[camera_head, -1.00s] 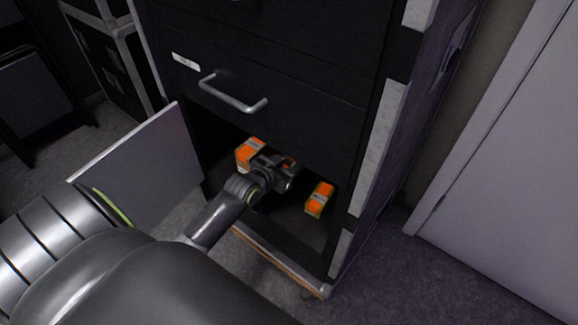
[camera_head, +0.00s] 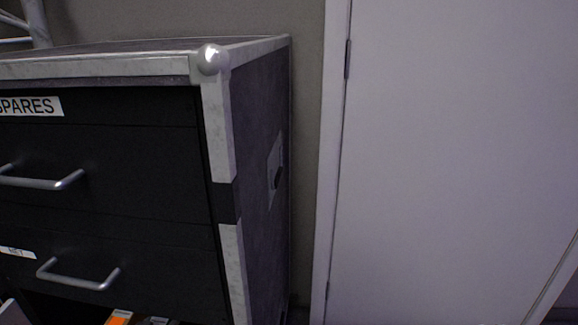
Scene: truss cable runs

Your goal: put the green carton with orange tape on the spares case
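The spares case (camera_head: 118,68) stands at the left, a black case with silver metal edges, a ball corner and a "SPARES" label. Its flat top is seen at a low angle, and I see nothing on the visible part. An orange patch of a carton (camera_head: 119,318) shows at the bottom edge, in the dark opening under the lower drawer. Its body is cut off, so I cannot tell whether it has green. A small grey piece beside it is too cut off to identify. Neither gripper can be made out.
Two drawers with silver handles, upper (camera_head: 45,183) and lower (camera_head: 80,278), front the case. A beige wall stands behind it. A pale door (camera_head: 450,150) with its frame fills the right. A pale panel edge shows at the bottom left.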

